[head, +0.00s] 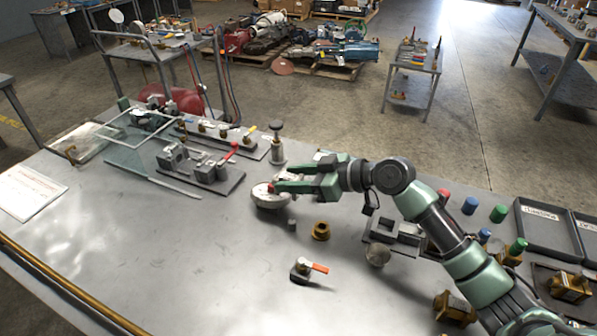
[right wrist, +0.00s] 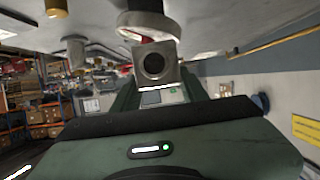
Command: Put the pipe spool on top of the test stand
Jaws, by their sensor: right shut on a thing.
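My right gripper (head: 279,187) reaches in from the right, low over the table. It is shut on a pale grey flanged piece, seemingly the pipe spool (head: 268,199), whose round flange shows below the fingers. In the right wrist view the spool (right wrist: 148,24) shows a wide pale flange and a grey block with a round bore between the fingers. I cannot tell whether the flange touches the table. A grey fixture with a red handle (head: 205,170), possibly the test stand, is up and left of the gripper. My left gripper is not in view.
A brass ring (head: 321,231) and an orange-handled valve (head: 308,269) lie in front of the gripper. A dark-knobbed post (head: 277,145) stands just behind it. A plate with brass fittings (head: 222,134) is farther back. The table's left front is clear.

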